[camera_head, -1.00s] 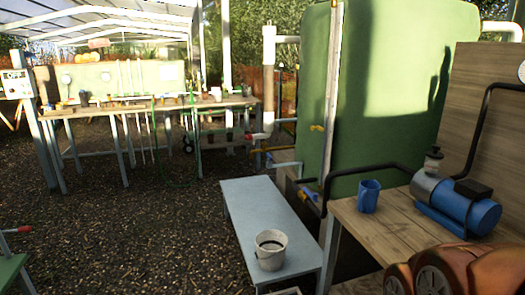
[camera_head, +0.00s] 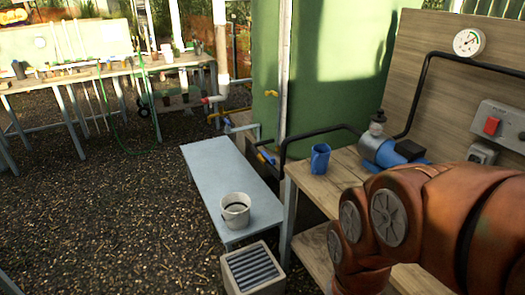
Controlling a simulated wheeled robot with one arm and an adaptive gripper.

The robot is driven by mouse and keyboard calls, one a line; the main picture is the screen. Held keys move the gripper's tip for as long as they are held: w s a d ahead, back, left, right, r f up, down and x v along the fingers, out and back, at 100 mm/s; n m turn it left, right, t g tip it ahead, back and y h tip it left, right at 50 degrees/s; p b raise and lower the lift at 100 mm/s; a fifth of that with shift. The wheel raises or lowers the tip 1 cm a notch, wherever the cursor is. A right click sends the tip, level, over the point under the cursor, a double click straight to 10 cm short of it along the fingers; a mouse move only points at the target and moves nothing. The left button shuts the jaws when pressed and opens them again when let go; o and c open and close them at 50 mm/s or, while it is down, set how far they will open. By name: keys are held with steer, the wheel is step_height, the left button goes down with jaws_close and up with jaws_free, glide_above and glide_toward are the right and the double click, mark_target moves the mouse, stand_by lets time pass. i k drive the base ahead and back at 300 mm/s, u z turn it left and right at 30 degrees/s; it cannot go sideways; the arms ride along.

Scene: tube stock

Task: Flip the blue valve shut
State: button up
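A small blue valve handle (camera_head: 266,156) shows low beside the green tank (camera_head: 335,75), close to the black hose. A second small blue part (camera_head: 228,123) shows at the end of a pale pipe left of the tank. Both are too small to tell whether either is open or shut. My orange arm fills the lower right of the view, in front of the wooden bench. My gripper is out of view, so its place relative to the valves does not show.
A low grey table (camera_head: 225,175) with a white bucket (camera_head: 235,211) stands before the tank. A grey slatted box (camera_head: 253,270) is on the gravel. The wooden bench (camera_head: 345,185) bears a blue mug (camera_head: 320,158) and pump (camera_head: 385,150). Gravel at left is clear.

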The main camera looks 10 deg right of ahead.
mark_target(272, 160)
steer(key=z, duration=0.55)
steer(key=k, duration=0.65)
steer(key=z, duration=0.6)
steer(key=i, duration=0.55)
steer(key=u, duration=0.85)
steer(key=i, duration=0.95)
steer(key=u, duration=1)
